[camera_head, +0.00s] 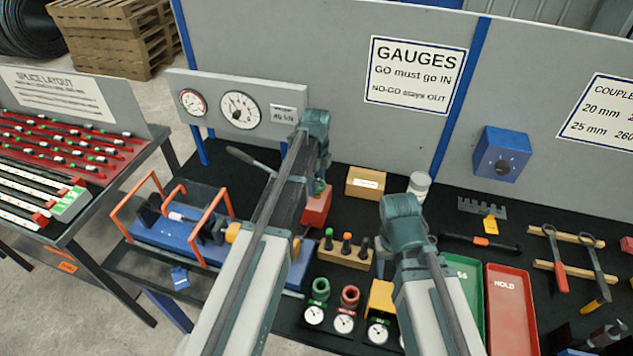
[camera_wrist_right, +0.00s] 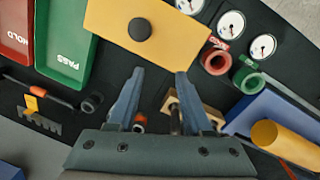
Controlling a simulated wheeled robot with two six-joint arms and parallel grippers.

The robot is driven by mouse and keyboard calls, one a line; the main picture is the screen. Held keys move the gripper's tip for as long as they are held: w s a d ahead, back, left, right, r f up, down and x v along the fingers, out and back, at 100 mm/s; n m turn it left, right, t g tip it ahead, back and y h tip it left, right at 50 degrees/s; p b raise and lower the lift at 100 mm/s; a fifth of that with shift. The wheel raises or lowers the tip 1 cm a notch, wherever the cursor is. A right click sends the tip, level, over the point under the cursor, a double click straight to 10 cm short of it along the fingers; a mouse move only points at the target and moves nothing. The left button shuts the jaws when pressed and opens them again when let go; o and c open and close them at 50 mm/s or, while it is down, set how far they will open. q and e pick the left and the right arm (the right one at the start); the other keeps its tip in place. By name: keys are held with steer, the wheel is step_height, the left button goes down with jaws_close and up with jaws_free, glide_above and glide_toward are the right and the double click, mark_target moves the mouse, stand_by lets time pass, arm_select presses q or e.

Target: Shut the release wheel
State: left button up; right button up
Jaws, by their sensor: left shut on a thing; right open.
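My left gripper (camera_head: 320,183) reaches down at the back of the bench, below the gauge panel. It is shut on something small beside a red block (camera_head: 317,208). That is where the release wheel would be, but the gripper and arm cover it, so I cannot make out the wheel or how far it is turned. A grey lever (camera_head: 250,160) sticks out to the left behind my left arm. My right gripper (camera_wrist_right: 155,95) is open and empty above the dark bench top in the right wrist view. Its fingers are hidden in the head view.
A press with orange guards (camera_head: 205,215) stands left of my left arm. A wooden block with plugs (camera_head: 345,250) and ring gauges (camera_head: 350,297) lie between the arms. A yellow block (camera_wrist_right: 150,30) is near the right gripper. Green and red trays (camera_head: 512,300) are at right.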

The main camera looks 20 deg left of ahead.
mark_target(316, 185)
arm_select(q)
steer(key=shift+m, duration=0.3)
stand_by(0.4)
steer(key=o, duration=1.4)
steer(key=shift+c, duration=0.2)
steer(key=shift+r, duration=0.1)
step_height(316, 185, up, 14)
steer(key=p, duration=1.3)
steer(key=shift+p, duration=0.4)
arm_select(e)
step_height(316, 185, up, 14)
arm_select(q)
steer(key=shift+f, duration=0.25)
arm_select(e)
steer(key=shift+s+f, duration=0.1)
steer(key=shift+f, duration=0.05)
